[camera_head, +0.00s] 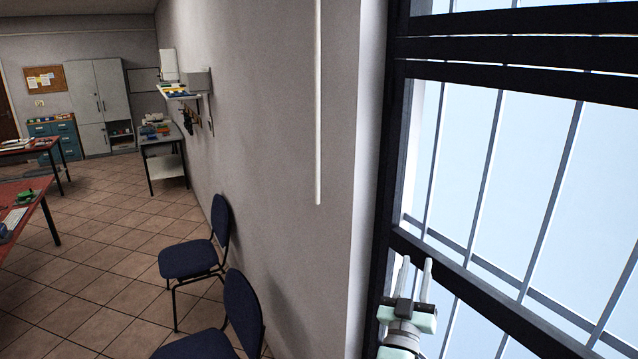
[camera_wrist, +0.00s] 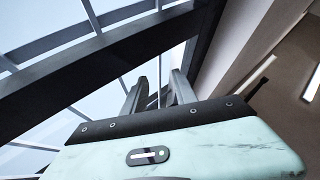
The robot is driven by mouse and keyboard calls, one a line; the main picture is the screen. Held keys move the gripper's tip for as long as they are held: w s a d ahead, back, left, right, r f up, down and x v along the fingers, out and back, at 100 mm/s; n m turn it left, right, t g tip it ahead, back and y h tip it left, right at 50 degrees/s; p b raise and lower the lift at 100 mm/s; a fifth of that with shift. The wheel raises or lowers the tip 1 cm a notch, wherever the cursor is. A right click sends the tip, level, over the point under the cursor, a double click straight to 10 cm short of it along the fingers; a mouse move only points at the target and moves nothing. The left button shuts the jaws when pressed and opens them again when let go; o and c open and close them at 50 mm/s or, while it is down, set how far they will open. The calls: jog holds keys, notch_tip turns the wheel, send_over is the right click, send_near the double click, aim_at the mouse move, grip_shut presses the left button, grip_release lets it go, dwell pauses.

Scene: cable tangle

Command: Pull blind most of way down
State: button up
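No blind fabric or slats can be made out for certain. Dark horizontal bars cross the top of the window (camera_head: 490,170) in the head view; I cannot tell whether any belongs to a blind. A thin white rod (camera_head: 318,110) hangs straight down along the grey wall left of the window, its lower end free. My gripper (camera_head: 416,264) is in front of the lower window, to the right of and below the rod's end. Its two fingers point up, apart, with nothing between them. The wrist view also shows the open fingers (camera_wrist: 158,76) against the window frame.
The dark window frame (camera_head: 389,150) stands close to my gripper. Two blue chairs (camera_head: 190,258) stand along the wall below. A shelf (camera_head: 182,93) and a small table (camera_head: 163,158) are further back. Red tables (camera_head: 25,200) are at the far left, with clear tiled floor between.

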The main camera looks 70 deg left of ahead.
jog(key=s+a+r+g+h+b, duration=0.1)
jog(key=s+a+r, duration=0.2)
jog(key=a, duration=0.5)
jog(key=s+a+r+g+h+b, duration=0.1)
jog(key=s+a+r, duration=0.3)
jog(key=a, duration=0.4)
jog(key=m+g+h+b, duration=0.1)
jog(key=m+h+b, duration=0.2)
jog(key=m, duration=0.1)
send_near(316, 173)
jog(key=p+x, duration=0.2)
jog(key=x, duration=0.6)
jog(key=shift+w, duration=0.15)
jog(key=shift+w+a+r, duration=0.1)
jog(key=shift+w+a, duration=0.3)
jog(key=shift+w, duration=0.1)
jog(key=shift+w+a+p, duration=0.25)
jog(key=shift+w+p, duration=0.05)
jog(key=shift+p, duration=0.1)
jog(key=shift+w+a, duration=0.1)
jog(key=shift+a, duration=0.05)
jog(key=shift+c, duration=0.3)
